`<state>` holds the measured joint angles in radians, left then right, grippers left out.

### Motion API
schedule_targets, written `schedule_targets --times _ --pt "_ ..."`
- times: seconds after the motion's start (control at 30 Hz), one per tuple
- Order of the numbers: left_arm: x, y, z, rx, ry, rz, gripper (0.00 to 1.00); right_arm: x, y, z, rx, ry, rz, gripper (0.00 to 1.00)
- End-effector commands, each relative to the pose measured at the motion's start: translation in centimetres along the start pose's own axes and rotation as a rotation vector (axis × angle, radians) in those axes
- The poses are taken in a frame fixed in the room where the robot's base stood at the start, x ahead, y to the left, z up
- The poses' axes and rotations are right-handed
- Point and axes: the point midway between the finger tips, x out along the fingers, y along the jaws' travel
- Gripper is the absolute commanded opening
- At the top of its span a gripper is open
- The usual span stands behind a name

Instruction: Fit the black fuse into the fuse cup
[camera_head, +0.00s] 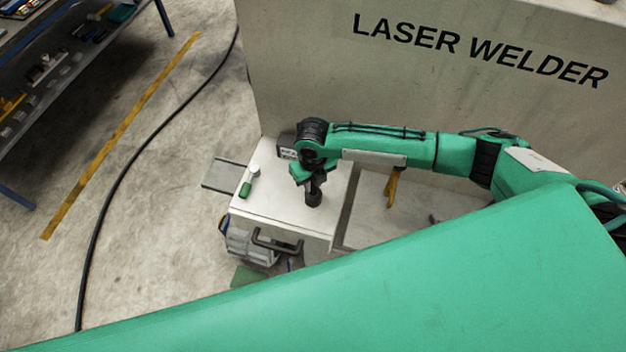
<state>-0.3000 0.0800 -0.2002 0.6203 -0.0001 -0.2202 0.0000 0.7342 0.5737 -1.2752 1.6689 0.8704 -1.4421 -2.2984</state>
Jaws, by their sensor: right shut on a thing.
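My right gripper (310,187) points down over the white cabinet top, at the end of the green arm that comes in from the right. It is shut on a small dark cylindrical piece, the black fuse (314,200), close above or touching the top; I cannot tell which. The gripper hides part of the fuse. I cannot make out the fuse cup; it may be hidden by the arm or gripper. My left gripper is not in view.
The white cabinet top (268,212) bears a small green and white item (246,188) at its left. A tan wall lettered LASER WELDER (480,45) stands behind. A black cable (128,168) lies on the floor.

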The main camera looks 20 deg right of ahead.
Motion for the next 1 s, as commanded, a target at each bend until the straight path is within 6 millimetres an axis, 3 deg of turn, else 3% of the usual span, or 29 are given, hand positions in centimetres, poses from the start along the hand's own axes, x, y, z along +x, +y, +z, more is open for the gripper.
schedule_targets --times 1.0 --pt "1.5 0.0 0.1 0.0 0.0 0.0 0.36 2.6 0.0 0.0 0.0 0.0 0.0 0.0"
